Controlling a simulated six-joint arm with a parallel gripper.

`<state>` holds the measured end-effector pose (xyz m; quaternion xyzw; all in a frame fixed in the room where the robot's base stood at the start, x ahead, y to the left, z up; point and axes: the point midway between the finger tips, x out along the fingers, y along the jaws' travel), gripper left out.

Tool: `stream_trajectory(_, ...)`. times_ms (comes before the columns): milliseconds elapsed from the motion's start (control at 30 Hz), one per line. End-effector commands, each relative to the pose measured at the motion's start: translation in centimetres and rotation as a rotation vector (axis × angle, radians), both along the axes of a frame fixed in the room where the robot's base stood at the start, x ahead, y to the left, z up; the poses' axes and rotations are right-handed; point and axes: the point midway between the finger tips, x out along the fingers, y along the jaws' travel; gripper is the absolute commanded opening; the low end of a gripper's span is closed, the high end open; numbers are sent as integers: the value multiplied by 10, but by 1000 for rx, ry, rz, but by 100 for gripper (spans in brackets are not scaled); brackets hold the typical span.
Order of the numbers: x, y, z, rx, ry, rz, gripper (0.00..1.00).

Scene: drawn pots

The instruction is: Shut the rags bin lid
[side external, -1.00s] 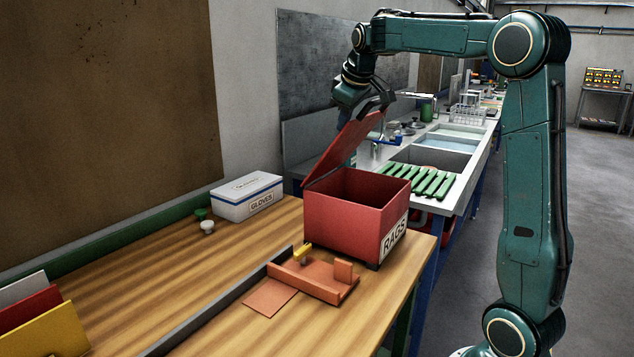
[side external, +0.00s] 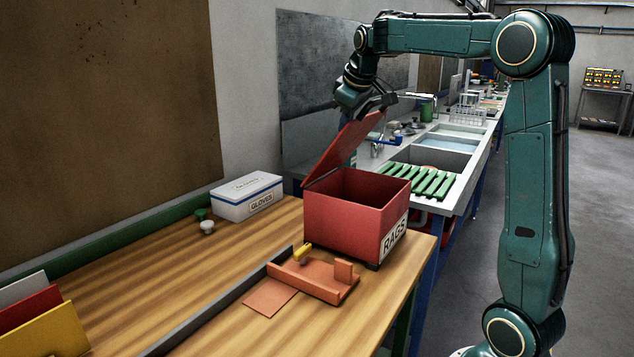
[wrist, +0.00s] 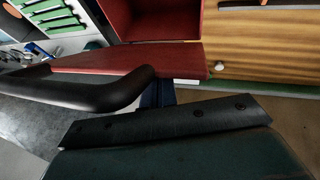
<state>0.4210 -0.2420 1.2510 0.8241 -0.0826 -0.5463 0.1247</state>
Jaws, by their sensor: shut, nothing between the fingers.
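The red rags bin (side external: 340,215) stands on the wooden bench, with a RAGS label on its right side. Its lid (side external: 343,153) is open, hinged at the back left and tilted steeply up and away from the opening. My gripper (side external: 378,106) is shut and empty at the lid's raised upper edge; I cannot tell whether it touches the lid. In the wrist view the lid (wrist: 130,58) is seen close up, behind a dark curved bar that hides part of it, and the open bin (wrist: 160,22) shows beyond.
A white gloves box (side external: 247,197) sits behind the bin to the left. An orange fixture (side external: 312,280) lies in front of the bin. A sink counter with a green rack (side external: 418,180) is to the right.

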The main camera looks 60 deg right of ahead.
Motion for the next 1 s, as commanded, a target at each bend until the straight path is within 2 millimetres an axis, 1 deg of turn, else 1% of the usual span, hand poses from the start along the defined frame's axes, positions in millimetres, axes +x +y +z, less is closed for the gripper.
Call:
stream_trajectory(300, -8, 0, -6, 1, 2, -1, 0)
stream_trajectory(767, -9, 0, -7, 1, 3, -1, 0)
stream_trajectory(1000, -14, 0, -10, 2, 2, -2, 0)
